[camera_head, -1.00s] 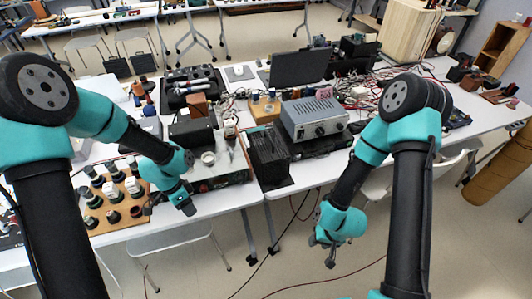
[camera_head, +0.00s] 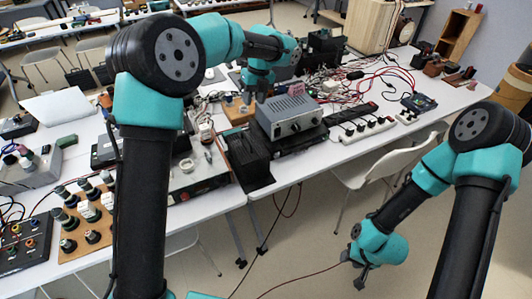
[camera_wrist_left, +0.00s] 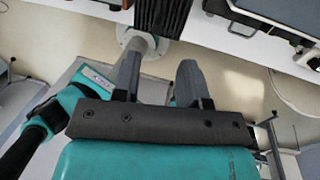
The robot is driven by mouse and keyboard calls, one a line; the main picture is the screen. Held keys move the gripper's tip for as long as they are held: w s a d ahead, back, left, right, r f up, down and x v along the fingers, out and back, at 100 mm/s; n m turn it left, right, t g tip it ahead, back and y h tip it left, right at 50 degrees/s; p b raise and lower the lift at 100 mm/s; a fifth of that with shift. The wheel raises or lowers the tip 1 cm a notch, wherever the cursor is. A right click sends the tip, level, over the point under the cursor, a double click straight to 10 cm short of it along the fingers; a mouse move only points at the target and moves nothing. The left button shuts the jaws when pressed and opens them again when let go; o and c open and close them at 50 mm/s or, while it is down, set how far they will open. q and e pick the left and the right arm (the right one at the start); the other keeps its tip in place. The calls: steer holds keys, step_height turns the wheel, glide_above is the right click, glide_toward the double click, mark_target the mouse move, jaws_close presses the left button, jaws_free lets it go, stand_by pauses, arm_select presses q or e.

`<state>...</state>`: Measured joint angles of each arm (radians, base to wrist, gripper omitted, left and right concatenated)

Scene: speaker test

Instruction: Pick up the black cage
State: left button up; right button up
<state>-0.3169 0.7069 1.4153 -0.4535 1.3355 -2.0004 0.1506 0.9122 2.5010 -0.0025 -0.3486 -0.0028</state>
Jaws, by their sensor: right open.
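The black cage (camera_head: 247,162), a dark box with ribbed sides, stands near the front table edge, left of the grey metal instrument. My left arm reaches across the table, and its gripper (camera_head: 258,92) is above and behind the cage, apart from it. In the left wrist view my left gripper (camera_wrist_left: 160,65) is open, with nothing between its fingers. A black ribbed surface that looks like the cage (camera_wrist_left: 163,12) shows at the top there, beyond the fingers. My right gripper (camera_head: 364,274) hangs over the floor in front of the table, open and empty.
A grey instrument (camera_head: 290,117) stands just right of the cage. A power strip (camera_head: 362,129) and red cables lie further right. A chair (camera_head: 385,160) stands at the front edge. A wooden board with dark knobs (camera_head: 85,218) is at the left.

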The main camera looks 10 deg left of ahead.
arm_select(q)
steer(key=shift+a, duration=0.15)
glide_toward(247, 139)
steer(key=f, duration=0.3)
steer(key=a+f, duration=0.1)
steer(key=f, duration=0.1)
steer(key=shift+s+f, duration=0.1)
steer(key=shift+f, duration=0.1)
stand_by(0.4)
steer(key=shift+s+a+f, duration=0.1)
steer(key=shift+a+f, duration=0.1)
steer(key=shift+f, duration=1.05)
steer(key=shift+s+a+f, duration=0.1)
steer(key=shift+a+f, duration=0.1)
steer(key=shift+f, duration=1)
steer(key=shift+c, duration=0.5)
jaws_close()
